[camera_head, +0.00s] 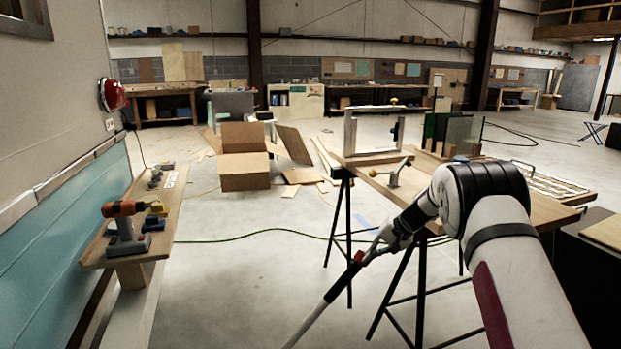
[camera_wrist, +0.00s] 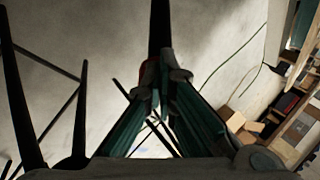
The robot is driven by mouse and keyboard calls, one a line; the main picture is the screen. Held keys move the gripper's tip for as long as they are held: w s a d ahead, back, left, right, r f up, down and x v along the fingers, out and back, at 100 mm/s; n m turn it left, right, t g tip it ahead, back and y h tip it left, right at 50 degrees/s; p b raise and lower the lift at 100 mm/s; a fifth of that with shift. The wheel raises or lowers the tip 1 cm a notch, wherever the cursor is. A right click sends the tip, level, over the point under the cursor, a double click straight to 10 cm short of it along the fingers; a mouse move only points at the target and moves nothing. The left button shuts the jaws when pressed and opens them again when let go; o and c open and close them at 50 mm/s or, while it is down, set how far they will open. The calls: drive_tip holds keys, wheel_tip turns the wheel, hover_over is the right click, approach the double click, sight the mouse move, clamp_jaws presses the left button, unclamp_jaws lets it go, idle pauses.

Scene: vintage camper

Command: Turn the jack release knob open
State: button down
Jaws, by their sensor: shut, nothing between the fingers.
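A long pole (camera_head: 335,286), dark at its upper part and pale lower down, slants up from the bottom of the head view. A red piece (camera_head: 359,257) sits at its upper end and looks like the jack release knob. My gripper (camera_head: 372,250) is right at this red end, its fingertips close together. In the wrist view my gripper (camera_wrist: 161,78) has its fingers converging, with a sliver of red (camera_wrist: 149,73) beside the left fingertip. The fingers hide most of the red piece. I cannot tell whether they touch it. The jack's body is not in view.
A wooden worktable (camera_head: 435,200) on black trestle legs stands right beside my gripper. Cardboard boxes (camera_head: 245,172) and a green cable (camera_head: 255,232) lie on the otherwise open floor.

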drive_tip(key=shift+w+a+r+b, duration=0.3)
drive_tip(key=shift+a+b, duration=0.2)
drive_tip(key=shift+b, duration=0.05)
drive_tip(key=shift+s, duration=0.1)
idle(0.5)
drive_tip(key=shift+s+r, duration=0.25)
drive_tip(key=shift+r, duration=0.05)
drive_tip(key=shift+w+d+r+p, duration=0.2)
drive_tip(key=shift+d+r, duration=0.4)
drive_tip(key=shift+r, duration=0.15)
drive_tip(key=shift+w+d+r+p, duration=0.15)
drive_tip(key=shift+w+d+r, duration=0.05)
drive_tip(key=shift+d+r, duration=0.45)
drive_tip(key=shift+w+d+r+p, duration=0.2)
drive_tip(key=shift+d+r, duration=0.3)
drive_tip(key=shift+r, duration=0.3)
drive_tip(key=shift+s+a+f+b, duration=0.25)
drive_tip(key=shift+a+f, duration=0.1)
drive_tip(key=shift+f, duration=0.65)
drive_tip(key=shift+s+a+f+b, duration=0.25)
drive_tip(key=shift+a+f+b, duration=0.05)
drive_tip(key=shift+f, duration=0.65)
drive_tip(key=shift+s+a+f+b, duration=0.25)
drive_tip(key=shift+a+f, duration=0.1)
drive_tip(key=shift+f, duration=0.65)
